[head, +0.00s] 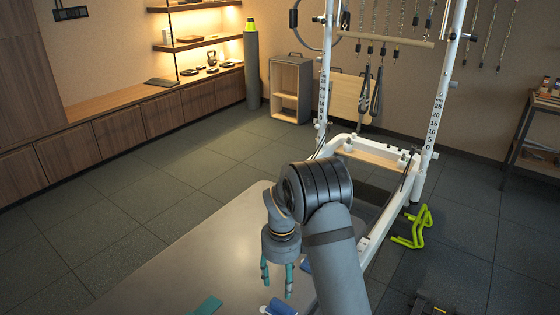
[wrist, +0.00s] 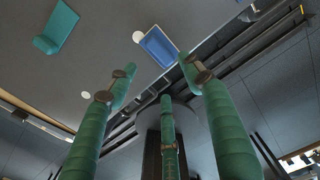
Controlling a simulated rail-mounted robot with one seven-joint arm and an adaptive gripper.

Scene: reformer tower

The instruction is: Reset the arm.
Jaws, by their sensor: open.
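My gripper (head: 277,283) hangs with its teal fingers pointing down over the grey reformer bed (head: 185,262). In the wrist view its green fingers (wrist: 157,75) are spread apart, with nothing held between them. A blue item (head: 281,308) lies on the bed just below the fingers in the head view. A teal item (head: 207,306) lies left of it, partly cut off by the frame. The wrist view shows a blue rectangular piece (wrist: 158,47) beyond the fingertips and a teal angled piece (wrist: 56,28) at upper left.
The white reformer tower frame (head: 436,120) rises behind and right of my arm. A lime-green stand (head: 412,228) is on the floor at right. A dark rack (head: 520,150) stands at the right edge. Open floor (head: 120,215) lies left of the bed, before the wooden cabinets (head: 120,130).

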